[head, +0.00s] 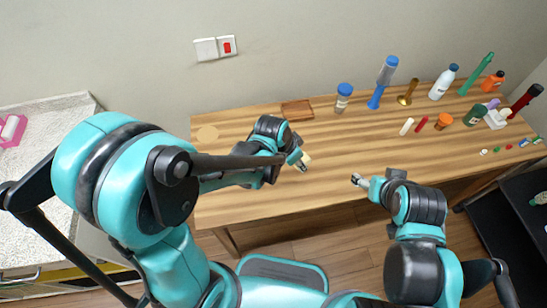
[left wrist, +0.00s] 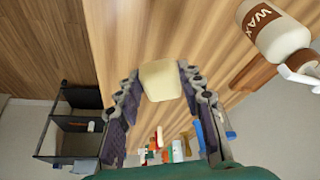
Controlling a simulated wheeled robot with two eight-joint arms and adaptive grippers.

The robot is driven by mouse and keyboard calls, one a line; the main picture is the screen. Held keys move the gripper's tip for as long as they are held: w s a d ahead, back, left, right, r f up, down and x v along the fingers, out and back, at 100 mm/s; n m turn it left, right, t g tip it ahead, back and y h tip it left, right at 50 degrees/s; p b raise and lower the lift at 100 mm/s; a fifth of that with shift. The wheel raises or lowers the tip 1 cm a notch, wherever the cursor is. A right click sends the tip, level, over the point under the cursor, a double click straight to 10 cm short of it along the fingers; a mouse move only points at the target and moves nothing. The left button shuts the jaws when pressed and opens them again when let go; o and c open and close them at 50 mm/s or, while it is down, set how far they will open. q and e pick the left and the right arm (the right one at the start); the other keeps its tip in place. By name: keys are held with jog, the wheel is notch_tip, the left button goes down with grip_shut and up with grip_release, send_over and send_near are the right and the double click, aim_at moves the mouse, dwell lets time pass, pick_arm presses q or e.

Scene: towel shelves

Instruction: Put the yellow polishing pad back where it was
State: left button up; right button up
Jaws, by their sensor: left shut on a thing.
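The pale yellow polishing pad (left wrist: 160,80) sits between the fingers of my left gripper (left wrist: 158,92), which is shut on it, in the left wrist view. In the head view the left gripper (head: 301,163) holds the pad (head: 305,159) over the middle of the wooden table (head: 260,190); the gap to the tabletop is hard to tell.
A shallow brown tray (head: 297,110) lies at the back. Several bottles and tools, including a blue-capped jar (head: 343,98) and a white bottle (head: 443,82), crowd the right half. A wax bottle (left wrist: 275,30) shows in the left wrist view. The table's front middle is clear.

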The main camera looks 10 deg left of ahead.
pick_arm(q)
jog(key=shift+w+a+f, duration=0.15)
jog(key=shift+w+f, duration=0.05)
jog(key=w+a+f+b, duration=0.1)
jog(key=a+f, duration=0.1)
jog(key=a, duration=0.1)
jog(key=w+a+f+b, duration=0.1)
jog(key=w+a+f, duration=0.1)
jog(key=a, duration=0.1)
jog(key=w+a+f+b, duration=0.2)
jog(key=a, duration=0.1)
jog(key=shift+w+a+f, duration=0.1)
jog(key=shift+a+f, duration=0.05)
jog(key=shift+f, duration=0.05)
notch_tip(320, 180, down, 4)
jog(key=shift+f+b, duration=0.1)
jog(key=shift+b, duration=0.85)
jog(key=shift+f, duration=0.1)
jog(key=o, duration=1.2)
